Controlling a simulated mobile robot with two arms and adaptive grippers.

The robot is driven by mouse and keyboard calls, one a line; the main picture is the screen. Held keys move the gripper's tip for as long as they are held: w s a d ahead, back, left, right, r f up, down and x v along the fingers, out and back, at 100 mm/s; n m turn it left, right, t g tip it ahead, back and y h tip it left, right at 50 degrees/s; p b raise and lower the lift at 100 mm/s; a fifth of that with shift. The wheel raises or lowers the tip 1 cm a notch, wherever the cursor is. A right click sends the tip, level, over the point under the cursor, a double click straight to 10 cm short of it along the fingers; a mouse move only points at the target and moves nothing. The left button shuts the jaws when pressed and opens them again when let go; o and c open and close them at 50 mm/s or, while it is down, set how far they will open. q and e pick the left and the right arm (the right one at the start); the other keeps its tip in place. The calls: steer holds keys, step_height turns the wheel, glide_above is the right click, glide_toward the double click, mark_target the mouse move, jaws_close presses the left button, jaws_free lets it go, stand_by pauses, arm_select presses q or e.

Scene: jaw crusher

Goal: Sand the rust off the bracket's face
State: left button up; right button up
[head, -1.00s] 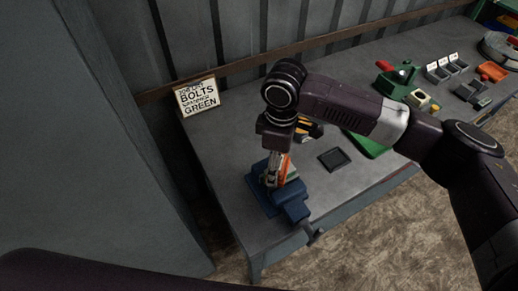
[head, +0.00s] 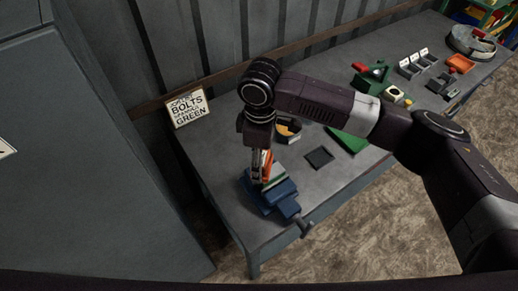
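A blue vise (head: 284,205) is at the near left end of the workbench. My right arm comes in from the right, and its gripper (head: 257,177) points down right at the vise jaws. An orange-red piece (head: 267,166) stands upright beside the fingers, with a thin green and pale strip below it. I cannot tell whether the orange piece is the bracket's rusty face or something in the gripper. The fingertips are small and partly hidden, so their opening is unclear. My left gripper is out of view.
A sign (head: 187,106) reading "BOLTS" and "GREEN" stands at the back left. A grey cabinet (head: 90,160) stands left.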

steer(key=shift+a+r+p, duration=0.1)
steer(key=shift+r+p, duration=0.4)
steer(key=shift+r, duration=0.65)
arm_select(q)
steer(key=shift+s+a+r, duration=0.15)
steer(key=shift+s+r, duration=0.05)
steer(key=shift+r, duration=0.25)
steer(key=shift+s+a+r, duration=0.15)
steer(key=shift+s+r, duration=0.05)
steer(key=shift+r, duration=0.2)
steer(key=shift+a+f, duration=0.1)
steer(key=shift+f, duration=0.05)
